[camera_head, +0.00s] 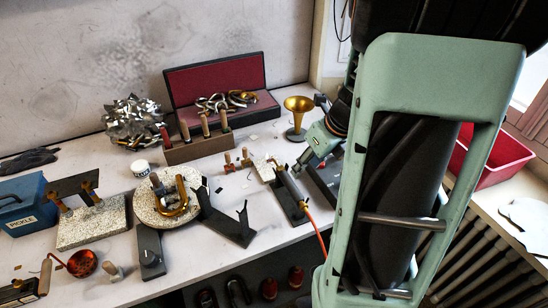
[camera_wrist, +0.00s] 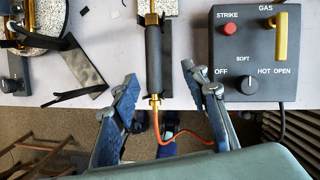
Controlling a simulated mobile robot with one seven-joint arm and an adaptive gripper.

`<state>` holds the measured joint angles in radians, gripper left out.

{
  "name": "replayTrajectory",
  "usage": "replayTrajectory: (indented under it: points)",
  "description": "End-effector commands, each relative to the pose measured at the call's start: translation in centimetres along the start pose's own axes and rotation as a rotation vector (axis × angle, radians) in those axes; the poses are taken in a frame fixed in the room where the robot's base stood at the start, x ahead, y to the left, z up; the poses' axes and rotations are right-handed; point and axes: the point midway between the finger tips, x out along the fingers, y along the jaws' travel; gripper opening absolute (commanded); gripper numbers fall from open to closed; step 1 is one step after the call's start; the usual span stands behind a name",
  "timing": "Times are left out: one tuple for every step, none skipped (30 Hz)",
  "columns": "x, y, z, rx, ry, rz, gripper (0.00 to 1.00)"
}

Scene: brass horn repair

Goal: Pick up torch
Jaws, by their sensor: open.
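The torch (camera_wrist: 154,55) has a dark cylindrical handle with brass ends, and an orange hose runs from its near end. It lies upright in the wrist view, between my fingers' line of reach. In the head view the torch (camera_head: 289,184) lies slanted on a dark stand near the bench's front edge. My gripper (camera_wrist: 160,74) is open and empty, with one blue-grey finger on each side of the torch's near end. In the head view my gripper (camera_head: 300,167) is just beside and above the torch; its fingertips are partly hard to make out. I cannot tell its exact height.
A gas control box (camera_wrist: 252,52) with a red button and brass lever stands right of the torch. A dark V-armed stand (camera_head: 228,222) is to the left. A brass bell (camera_head: 298,107) stands behind. The hose (camera_wrist: 190,138) hangs over the bench edge.

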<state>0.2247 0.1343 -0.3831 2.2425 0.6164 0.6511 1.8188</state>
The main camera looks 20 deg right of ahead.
Motion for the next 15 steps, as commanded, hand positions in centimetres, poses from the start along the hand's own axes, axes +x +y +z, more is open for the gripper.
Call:
replayTrajectory:
  points:
    - [-0.2, -0.2, -0.1, 0.089, -0.015, 0.016, 0.42]
    - [-0.2, -0.1, -0.1, 0.132, -0.022, 0.026, 0.42]
    - [-0.2, -0.1, -0.1, 0.179, -0.031, 0.036, 0.42]
    - [-0.2, -0.1, 0.0, 0.207, -0.037, 0.042, 0.42]
    - [-0.2, -0.1, 0.0, 0.229, -0.041, 0.047, 0.42]
    - [0.0, -0.1, 0.0, 0.251, -0.044, 0.052, 0.42]
    - [0.2, -0.1, 0.0, 0.261, -0.046, 0.055, 0.42]
    - [0.5, 0.0, 0.0, 0.267, -0.047, 0.057, 0.42]
    - [1.1, 0.1, 0.0, 0.269, -0.047, 0.059, 0.42]
    - [1.6, 0.1, 0.0, 0.27, -0.047, 0.06, 0.42]
    - [2.2, 0.1, 0.0, 0.269, -0.046, 0.06, 0.42]
    - [2.9, 0.2, 0.0, 0.269, -0.045, 0.058, 0.42]
    - [3.4, 0.2, 0.1, 0.269, -0.046, 0.059, 0.42]
    - [3.8, 0.2, 0.1, 0.267, -0.045, 0.059, 0.42]
    - [4.4, 0.2, 0.1, 0.266, -0.047, 0.058, 0.42]
